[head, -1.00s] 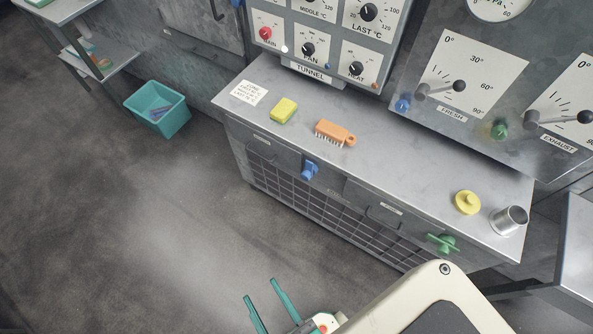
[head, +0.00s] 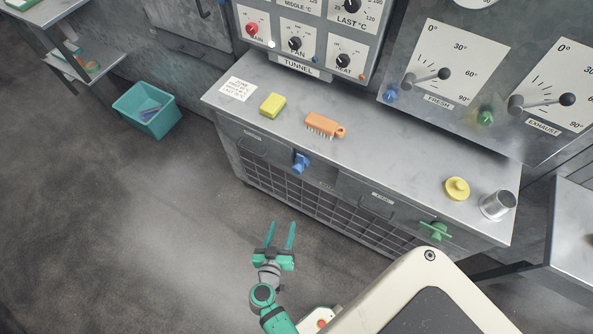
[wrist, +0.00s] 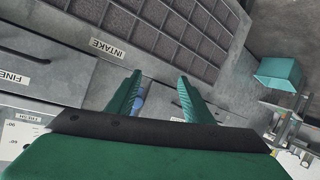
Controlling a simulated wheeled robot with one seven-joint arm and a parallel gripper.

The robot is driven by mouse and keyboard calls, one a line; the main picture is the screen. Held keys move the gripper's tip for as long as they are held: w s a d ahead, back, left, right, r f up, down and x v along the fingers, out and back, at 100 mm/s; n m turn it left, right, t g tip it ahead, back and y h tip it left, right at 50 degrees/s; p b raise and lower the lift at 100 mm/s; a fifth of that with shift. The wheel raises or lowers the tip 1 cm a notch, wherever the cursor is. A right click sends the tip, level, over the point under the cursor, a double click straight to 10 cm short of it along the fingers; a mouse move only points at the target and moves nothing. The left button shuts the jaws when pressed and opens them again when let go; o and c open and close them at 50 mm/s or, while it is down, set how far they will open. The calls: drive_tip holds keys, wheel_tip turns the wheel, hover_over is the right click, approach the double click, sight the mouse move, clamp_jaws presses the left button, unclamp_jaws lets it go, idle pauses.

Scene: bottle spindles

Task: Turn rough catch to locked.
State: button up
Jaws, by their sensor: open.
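A blue catch (head: 301,162) sits on the cabinet front at the right end of the left drawer. A green catch (head: 435,231) sits at the right end of the other drawer. The drawer labels are too small to read in the head view, so I cannot tell for certain which is the rough catch. My gripper (head: 281,230) is open and empty, below and in front of the blue catch, apart from it. In the wrist view its fingers (wrist: 160,78) point at the cabinet front. A bit of blue (wrist: 139,103) shows beside the left finger, mostly hidden.
The cabinet top (head: 390,160) holds a yellow sponge (head: 272,105), an orange brush (head: 325,125), a yellow knobbed disc (head: 457,189) and a metal cup (head: 498,205). A teal bin (head: 148,108) stands on the floor at left. A FINE label (wrist: 12,77) shows in the wrist view. The floor is clear before the cabinet.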

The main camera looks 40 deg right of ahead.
sight(296, 172)
drive_tip(key=w+d+r+m+h, duration=0.4)
drive_tip(key=w+d+r+h, duration=0.1)
drive_tip(key=w+d+r, duration=0.25)
drive_tip(key=shift+g, duration=0.3)
drive_tip(key=x, duration=0.9)
drive_tip(key=shift+w+d+r, duration=0.1)
drive_tip(key=shift+d, duration=0.05)
drive_tip(key=shift+w, duration=0.1)
drive_tip(key=c, duration=0.8)
